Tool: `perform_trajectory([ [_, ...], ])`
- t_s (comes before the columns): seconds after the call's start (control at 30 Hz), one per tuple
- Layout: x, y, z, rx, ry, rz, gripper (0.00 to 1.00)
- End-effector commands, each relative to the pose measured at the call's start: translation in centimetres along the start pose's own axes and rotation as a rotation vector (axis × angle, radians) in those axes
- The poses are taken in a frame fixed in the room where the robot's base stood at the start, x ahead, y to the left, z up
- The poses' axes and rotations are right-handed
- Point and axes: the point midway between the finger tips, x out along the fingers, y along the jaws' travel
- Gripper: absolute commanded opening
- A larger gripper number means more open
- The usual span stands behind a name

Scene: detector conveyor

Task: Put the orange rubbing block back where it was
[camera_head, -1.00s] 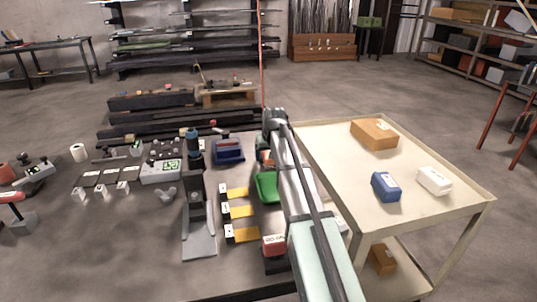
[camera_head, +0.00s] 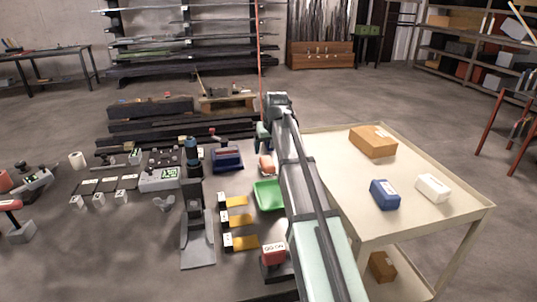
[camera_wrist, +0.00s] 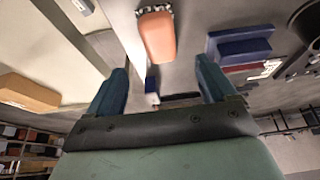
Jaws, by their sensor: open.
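The orange rubbing block (camera_head: 266,164) lies on the dark workbench, behind the green tray (camera_head: 268,196) and just left of my arm. In the wrist view the orange block (camera_wrist: 158,38) is salmon-coloured with a black-and-white patterned end. It lies beyond my fingertips, in line with the gap between them, and neither finger touches it. My gripper (camera_wrist: 161,66) is open and empty. In the head view my gripper (camera_head: 262,137) is small and partly hidden by my own wrist, beyond the block.
A blue holder (camera_head: 227,158) stands left of the block and shows in the wrist view (camera_wrist: 240,46). A cart (camera_head: 440,208) on the right carries a brown box (camera_head: 373,141), a blue block (camera_head: 385,194) and a white block (camera_head: 433,187). Yellow pieces (camera_head: 240,221) lie left of the green tray.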

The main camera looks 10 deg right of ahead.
Motion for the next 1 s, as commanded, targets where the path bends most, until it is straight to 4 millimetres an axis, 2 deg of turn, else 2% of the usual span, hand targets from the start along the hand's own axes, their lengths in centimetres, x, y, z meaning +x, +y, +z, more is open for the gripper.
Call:
perform_trajectory([
  [0.1, -1.4, 0.0, 0.0, 0.000, 0.000, 0.000, 0.84],
  [0.3, -2.5, 0.0, 0.0, 0.000, 0.000, 0.000, 0.84],
  [1.0, -2.7, 0.0, 0.0, 0.000, -0.001, 0.000, 0.84],
])
